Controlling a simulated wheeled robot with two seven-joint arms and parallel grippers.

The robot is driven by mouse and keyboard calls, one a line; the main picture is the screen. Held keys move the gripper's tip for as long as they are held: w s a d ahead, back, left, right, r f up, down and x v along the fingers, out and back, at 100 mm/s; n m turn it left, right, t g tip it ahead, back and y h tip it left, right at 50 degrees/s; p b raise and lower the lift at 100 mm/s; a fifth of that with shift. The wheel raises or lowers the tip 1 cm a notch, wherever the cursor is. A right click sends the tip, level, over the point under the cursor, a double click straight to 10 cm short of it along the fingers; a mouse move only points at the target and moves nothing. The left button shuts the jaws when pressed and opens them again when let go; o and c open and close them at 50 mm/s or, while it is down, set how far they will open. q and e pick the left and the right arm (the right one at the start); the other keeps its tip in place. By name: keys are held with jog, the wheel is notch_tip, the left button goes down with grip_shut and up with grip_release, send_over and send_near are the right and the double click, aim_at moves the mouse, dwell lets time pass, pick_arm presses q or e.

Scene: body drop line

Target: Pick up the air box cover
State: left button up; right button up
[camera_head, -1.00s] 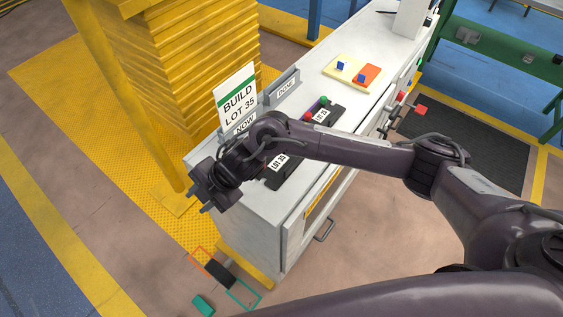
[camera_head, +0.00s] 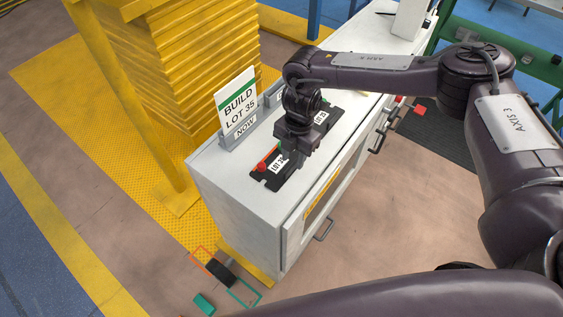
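My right gripper (camera_head: 292,160) points down over the nearer black tray (camera_head: 272,186) on the white cabinet top. This tray has a white lot label and a red part (camera_head: 264,165) at its left; a bit of green shows beside the gripper. The gripper and wrist hide much of the tray. I cannot tell whether the fingers are apart, or touching anything. The farther black tray, with a lot label (camera_head: 321,117), is partly behind the wrist. I cannot tell which part is the air box cover. My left gripper is not in view.
A "BUILD LOT 35 NOW" sign (camera_head: 237,103) stands on the white cabinet (camera_head: 225,177), close left of the gripper. A yellow ribbed stack (camera_head: 190,60) stands behind. Cabinet handles (camera_head: 325,229) stick out in front. A green block (camera_head: 204,303) and a black piece (camera_head: 220,271) lie on the floor.

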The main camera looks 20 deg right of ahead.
aim_at(278, 171)
jog(key=shift+a+f, duration=0.15)
jog(key=shift+f, duration=1.25)
jog(key=shift+s, duration=0.1)
grip_shut()
jog(key=shift+r, duration=0.15)
